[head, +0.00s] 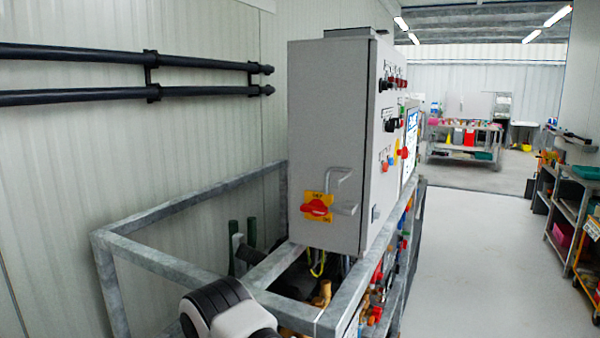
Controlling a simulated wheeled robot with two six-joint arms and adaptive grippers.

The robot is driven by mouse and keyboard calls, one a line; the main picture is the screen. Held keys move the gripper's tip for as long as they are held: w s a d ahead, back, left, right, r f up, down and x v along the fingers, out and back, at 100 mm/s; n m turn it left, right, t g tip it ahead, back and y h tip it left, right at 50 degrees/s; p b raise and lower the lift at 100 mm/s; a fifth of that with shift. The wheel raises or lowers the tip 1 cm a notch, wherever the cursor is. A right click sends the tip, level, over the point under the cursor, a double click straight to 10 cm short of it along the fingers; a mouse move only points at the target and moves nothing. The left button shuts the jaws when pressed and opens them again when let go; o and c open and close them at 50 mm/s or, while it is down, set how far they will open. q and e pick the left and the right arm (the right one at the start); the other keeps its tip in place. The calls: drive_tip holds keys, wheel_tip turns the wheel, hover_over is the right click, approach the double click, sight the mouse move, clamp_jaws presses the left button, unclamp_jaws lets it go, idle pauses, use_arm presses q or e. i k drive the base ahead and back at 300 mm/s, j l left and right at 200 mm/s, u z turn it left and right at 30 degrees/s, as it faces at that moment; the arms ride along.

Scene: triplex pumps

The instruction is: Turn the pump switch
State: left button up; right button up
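The pump switch (316,208) is a red rotary knob on a yellow plate. It sits low on the near side face of a tall grey control cabinet (330,130). The plate has small dark lettering above and below the knob, too small to read surely. The knob looks roughly level, slightly tilted. A bent grey metal handle or bracket (343,190) stands out just right of the switch. Nothing touches the knob. Neither of my grippers is in view; only a white and black part of my arm shows at the bottom edge.
A grey metal frame (170,209) surrounds the pump gear below the cabinet. Buttons and knobs line the cabinet's right face. Black pipes (120,55) run along the left wall. The floor (466,260) to the right is clear, with shelves (570,210) at the far right.

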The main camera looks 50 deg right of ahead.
sight(391, 124)
drive_tip(key=j+z, duration=0.1)
drive_tip(key=z, duration=1.9)
drive_tip(key=i+l, duration=0.1)
drive_tip(key=l, duration=0.25)
drive_tip(key=i+l+z, duration=0.15)
drive_tip(key=l, duration=0.6)
drive_tip(key=i+l+z, duration=0.1)
drive_tip(key=l, duration=0.25)
drive_tip(key=i+l+z, duration=0.1)
drive_tip(key=l, duration=0.25)
drive_tip(key=i, duration=0.1)
